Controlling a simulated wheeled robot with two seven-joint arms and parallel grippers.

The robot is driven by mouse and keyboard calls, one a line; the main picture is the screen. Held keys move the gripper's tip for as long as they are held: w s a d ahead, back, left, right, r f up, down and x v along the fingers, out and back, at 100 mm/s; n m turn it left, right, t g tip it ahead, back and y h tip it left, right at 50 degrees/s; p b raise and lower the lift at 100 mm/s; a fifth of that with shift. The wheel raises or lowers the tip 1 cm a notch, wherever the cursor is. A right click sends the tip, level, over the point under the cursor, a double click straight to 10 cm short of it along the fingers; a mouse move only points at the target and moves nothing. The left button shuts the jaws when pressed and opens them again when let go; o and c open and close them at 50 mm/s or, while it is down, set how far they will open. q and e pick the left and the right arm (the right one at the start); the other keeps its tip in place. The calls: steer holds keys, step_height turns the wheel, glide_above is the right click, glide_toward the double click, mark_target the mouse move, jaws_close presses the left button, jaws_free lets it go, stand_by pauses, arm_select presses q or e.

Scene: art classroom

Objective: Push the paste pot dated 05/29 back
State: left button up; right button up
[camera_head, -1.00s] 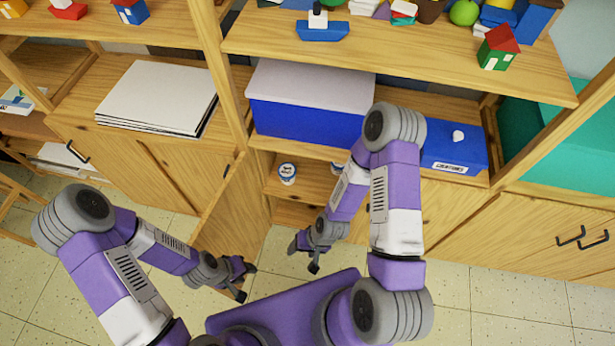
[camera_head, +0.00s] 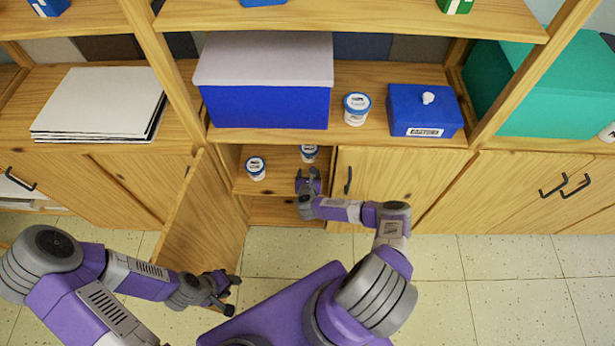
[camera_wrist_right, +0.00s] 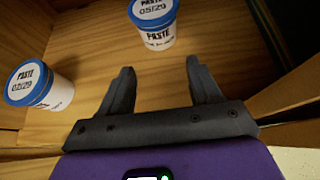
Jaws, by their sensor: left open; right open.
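The paste pot dated 05/29 (camera_wrist_right: 158,32) is white with a blue-rimmed lid and stands upright on the cabinet's inner shelf. In the head view this pot (camera_head: 308,150) is just beyond my right gripper (camera_head: 308,174), partly hidden by the shelf edge above. In the right wrist view my right gripper (camera_wrist_right: 160,72) is open and empty, its fingers pointing towards the pot with a small gap between. A second paste pot (camera_head: 256,168) stands to the left; its lid date is hard to read in the wrist view (camera_wrist_right: 40,86). My left gripper (camera_head: 232,293) is open and empty, outside the cabinet.
An open cabinet door (camera_head: 192,222) stands left of the opening; a closed door (camera_head: 390,190) is on its right. On the shelf above are a blue box with a grey lid (camera_head: 264,100), another pot (camera_head: 356,107) and a small blue box (camera_head: 424,112).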

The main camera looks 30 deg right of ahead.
steer(key=b, duration=0.6)
glide_toward(309, 159)
steer(key=x, duration=0.4)
steer(key=shift+s+f, duration=0.1)
steer(key=shift+f, duration=0.25)
steer(key=shift+b+x, duration=0.8)
steer(key=shift+x, duration=0.2)
steer(key=shift+r, duration=0.1)
